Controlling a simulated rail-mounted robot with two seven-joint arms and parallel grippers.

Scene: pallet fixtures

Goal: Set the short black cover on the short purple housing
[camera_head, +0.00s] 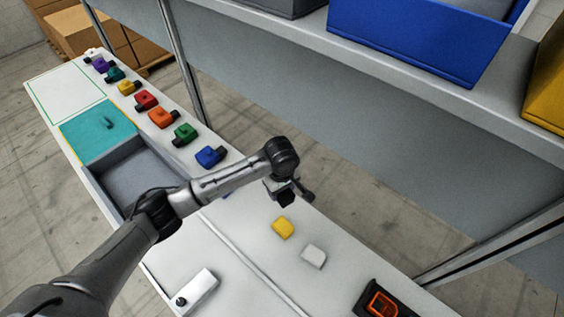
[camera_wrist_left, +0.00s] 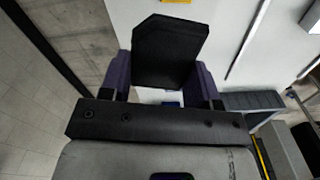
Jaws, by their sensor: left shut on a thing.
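My left gripper (camera_head: 283,189) hangs above the right part of the table, behind the yellow block. It is shut on a black cover (camera_wrist_left: 168,50), a flat dark piece with cut corners, which shows between the two fingers in the left wrist view. In the head view the cover (camera_head: 286,199) is a small dark shape under the gripper. A purple housing (camera_head: 99,65) stands at the far left end of the row of coloured pieces, well away from the gripper. Its height is hard to judge at this size. My right gripper is not in view.
Several coloured housings, including a red one (camera_head: 146,99) and a blue one (camera_head: 209,156), line the table's back edge. A grey tray (camera_head: 97,193) and a teal mat (camera_head: 85,138) lie in front. A yellow block (camera_head: 283,228) and a white block (camera_head: 313,256) lie right. A shelf with bins overhangs behind.

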